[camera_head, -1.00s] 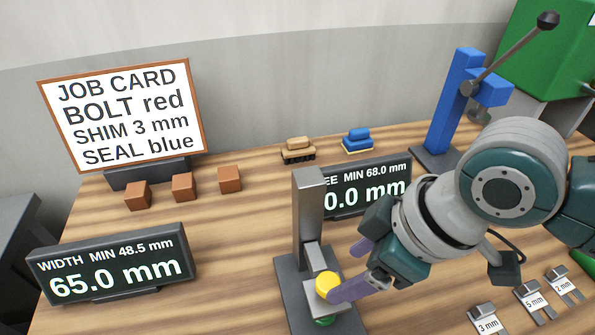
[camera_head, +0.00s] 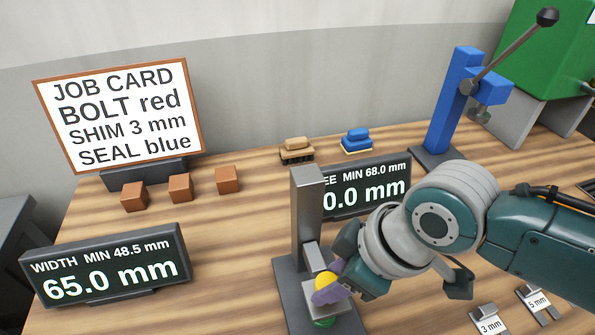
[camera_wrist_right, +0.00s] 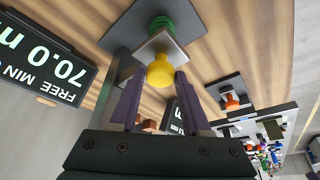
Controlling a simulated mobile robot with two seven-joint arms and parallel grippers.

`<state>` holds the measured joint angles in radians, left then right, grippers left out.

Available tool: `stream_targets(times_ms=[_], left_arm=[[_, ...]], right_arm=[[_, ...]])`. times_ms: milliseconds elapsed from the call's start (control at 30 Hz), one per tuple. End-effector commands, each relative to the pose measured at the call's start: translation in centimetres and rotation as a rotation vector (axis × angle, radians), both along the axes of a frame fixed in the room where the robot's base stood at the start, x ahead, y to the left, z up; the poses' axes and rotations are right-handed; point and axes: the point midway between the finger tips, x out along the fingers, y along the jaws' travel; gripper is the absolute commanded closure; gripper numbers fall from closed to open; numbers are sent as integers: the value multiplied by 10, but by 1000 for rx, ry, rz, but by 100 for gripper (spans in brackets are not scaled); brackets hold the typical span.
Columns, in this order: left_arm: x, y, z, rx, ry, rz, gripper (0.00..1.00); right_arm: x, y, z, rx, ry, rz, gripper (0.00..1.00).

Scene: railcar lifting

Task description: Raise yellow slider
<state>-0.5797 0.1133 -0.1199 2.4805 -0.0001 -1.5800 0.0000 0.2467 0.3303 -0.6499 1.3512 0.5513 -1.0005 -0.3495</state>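The yellow slider (camera_head: 325,281) is a rounded yellow knob on the front of a grey upright gauge (camera_head: 308,215), above a green part (camera_head: 324,322). In the right wrist view the yellow knob (camera_wrist_right: 160,72) shows at the fingertips, with a grey plate and a green coil beyond it. My right gripper (camera_head: 330,291) has its purple fingers at the knob in the head view, partly covering it. In the right wrist view the fingers (camera_wrist_right: 160,80) are apart, one on each side of the knob; firm contact cannot be seen. My left gripper is not in view.
A display (camera_head: 365,188) stands behind the gauge, partly hidden by the post; in the wrist view it reads 70.0 mm. Another display (camera_head: 105,265) reads 65.0 mm. A blue press (camera_head: 455,110) stands back right. Shims (camera_head: 487,320) lie front right.

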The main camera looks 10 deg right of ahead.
Motion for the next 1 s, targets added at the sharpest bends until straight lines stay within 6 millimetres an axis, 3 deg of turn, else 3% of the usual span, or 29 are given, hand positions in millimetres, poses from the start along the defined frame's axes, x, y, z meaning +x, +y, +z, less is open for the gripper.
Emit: stream_targets(times_ms=[67,400,1000], left_arm=[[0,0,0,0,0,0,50],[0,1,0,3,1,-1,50],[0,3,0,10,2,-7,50]], right_arm=[[0,0,0,0,0,0,63],[0,0,0,-1,1,0,100],[0,-1,0,-1,0,0,100]])
